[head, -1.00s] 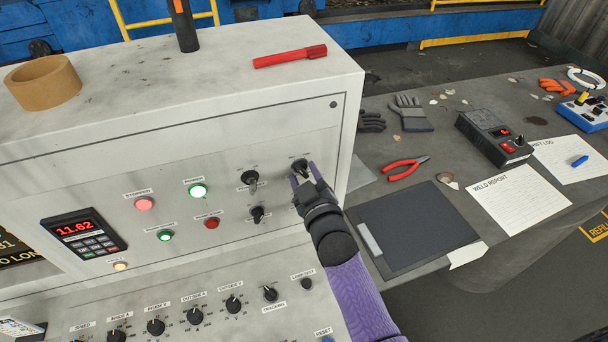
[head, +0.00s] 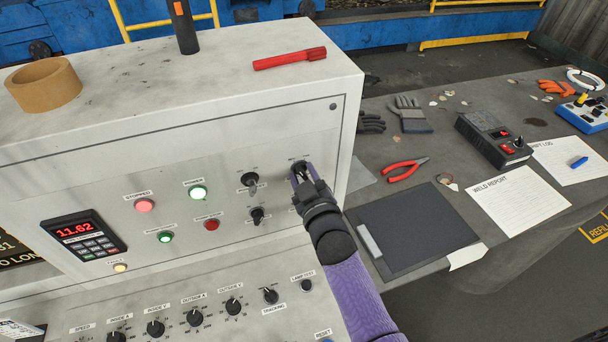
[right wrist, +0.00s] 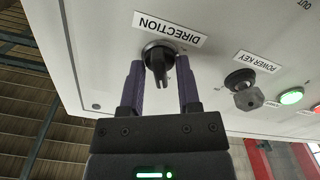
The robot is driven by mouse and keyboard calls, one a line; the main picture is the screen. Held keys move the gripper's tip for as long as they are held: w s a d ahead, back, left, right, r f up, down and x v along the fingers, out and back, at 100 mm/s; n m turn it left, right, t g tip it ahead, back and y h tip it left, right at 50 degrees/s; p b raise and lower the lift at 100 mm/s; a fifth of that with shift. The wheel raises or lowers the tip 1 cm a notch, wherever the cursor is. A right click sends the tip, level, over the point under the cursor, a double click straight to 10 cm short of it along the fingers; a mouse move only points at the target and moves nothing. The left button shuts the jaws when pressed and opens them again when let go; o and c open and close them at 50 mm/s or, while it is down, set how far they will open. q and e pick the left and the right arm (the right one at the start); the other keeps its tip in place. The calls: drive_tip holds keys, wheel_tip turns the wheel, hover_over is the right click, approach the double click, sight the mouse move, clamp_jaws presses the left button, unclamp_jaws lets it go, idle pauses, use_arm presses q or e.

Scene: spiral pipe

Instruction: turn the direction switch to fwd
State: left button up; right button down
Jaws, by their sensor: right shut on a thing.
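The direction switch (right wrist: 158,54) is a round black knob with a narrow grip, under the upside-down DIRECTION label (right wrist: 170,29) in the right wrist view. In the head view it sits at the panel's upper right, mostly covered by my fingers. My right gripper (head: 301,173) is at the knob, with its purple fingers close together. The right wrist view shows the fingers (right wrist: 161,75) on either side of the knob, shut on it. The position marks around the knob are too small to read. My left gripper is not in view.
The power key switch (head: 250,180) is just left of the direction switch, with another black knob (head: 257,215) below it. A lit green power lamp (head: 198,191) is further left. A red marker (head: 290,58) lies on the cabinet top. A workbench with a clipboard (head: 412,228) is at right.

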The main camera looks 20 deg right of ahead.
drive_tip(key=m+p, duration=0.1)
drive_tip(key=m, duration=0.4)
drive_tip(key=shift+m, duration=0.4)
drive_tip(key=m, duration=0.5)
drive_tip(key=shift+p, duration=0.35)
drive_tip(key=shift+m, duration=0.3)
drive_tip(key=c, duration=0.7)
unclamp_jaws()
drive_tip(key=shift+o, duration=0.2)
drive_tip(key=s+p, duration=0.1)
drive_tip(key=s, duration=0.9)
drive_tip(key=shift+d, duration=0.2)
